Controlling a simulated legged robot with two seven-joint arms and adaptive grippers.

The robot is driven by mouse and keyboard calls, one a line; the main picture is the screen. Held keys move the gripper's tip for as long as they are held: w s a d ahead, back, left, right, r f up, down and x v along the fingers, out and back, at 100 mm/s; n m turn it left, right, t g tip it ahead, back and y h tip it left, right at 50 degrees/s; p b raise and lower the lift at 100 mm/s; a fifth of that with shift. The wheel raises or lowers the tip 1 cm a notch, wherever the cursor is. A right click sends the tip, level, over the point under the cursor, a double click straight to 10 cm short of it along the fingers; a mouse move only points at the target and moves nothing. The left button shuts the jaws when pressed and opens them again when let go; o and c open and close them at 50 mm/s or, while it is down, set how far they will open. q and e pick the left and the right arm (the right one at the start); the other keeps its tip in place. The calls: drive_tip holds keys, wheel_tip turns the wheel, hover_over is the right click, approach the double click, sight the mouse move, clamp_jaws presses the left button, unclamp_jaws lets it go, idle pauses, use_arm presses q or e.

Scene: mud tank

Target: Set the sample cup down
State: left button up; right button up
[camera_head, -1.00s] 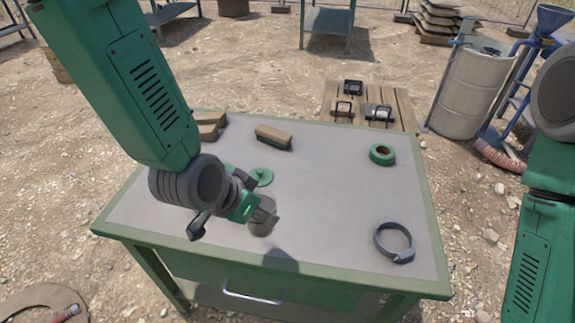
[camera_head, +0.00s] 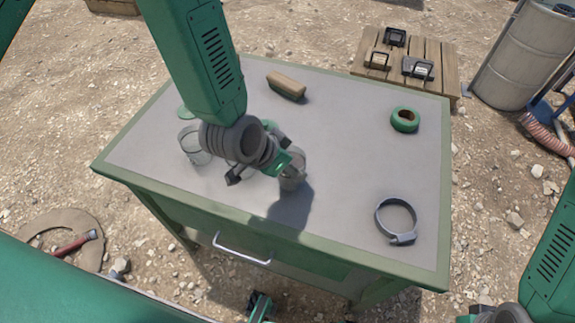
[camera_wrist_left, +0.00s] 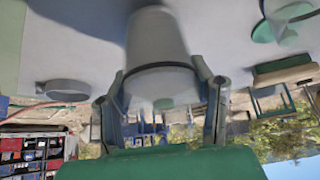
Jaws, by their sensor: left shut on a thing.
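My left gripper (camera_head: 284,164) is shut on a grey cup (camera_head: 292,178) over the front middle part of the workbench top (camera_head: 345,150). In the left wrist view the cup (camera_wrist_left: 157,38) sits between the two fingers, its wide end towards the gripper. The cup's shadow lies on the bench top right by it in the head view. I cannot tell whether the cup's base touches the surface.
On the bench are a clear container (camera_head: 195,155) left of my left wrist, a green disc (camera_head: 184,112), a brown brush-like block (camera_head: 286,85), a green tape roll (camera_head: 404,119) and a grey ring clamp (camera_head: 396,220). The middle right of the bench is clear.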

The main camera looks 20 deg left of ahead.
use_arm(q)
drive_tip(key=shift+d+f, duration=0.25)
drive_tip(key=shift+f, duration=0.5)
drive_tip(key=shift+a+f, duration=0.1)
drive_tip(key=shift+a, duration=1)
drive_tip(key=o, duration=1.1)
drive_tip(key=shift+a, duration=0.2)
drive_tip(key=shift+d, duration=0.55)
drive_tip(key=shift+d+r, duration=0.25)
drive_tip(key=shift+d, duration=0.05)
drive_tip(key=shift+s+d+r, duration=0.1)
drive_tip(key=shift+s+r, duration=0.05)
drive_tip(key=shift+r, duration=0.2)
drive_tip(key=a+f+p+v, duration=0.1)
drive_tip(key=a+p+v, duration=0.1)
drive_tip(key=v, duration=0.9)
drive_tip(key=s+a+f+n+g+y, duration=0.1)
drive_tip(key=s+a+f+n, duration=0.1)
drive_tip(key=s+f, duration=0.3)
drive_tip(key=s+a+f+n+g+y, duration=0.1)
drive_tip(key=s+a+f+n+g, duration=0.1)
drive_tip(key=s+a+f, duration=0.3)
drive_tip(key=s+a+f+n+g+y, duration=0.1)
drive_tip(key=s+a+f+n, duration=0.1)
drive_tip(key=s+a+f, duration=0.2)
drive_tip(key=shift+s+f+g, duration=0.4)
drive_tip(key=shift+s+f, duration=1)
drive_tip(key=shift+f, duration=0.2)
use_arm(e)
drive_tip(key=shift+r, duration=0.7)
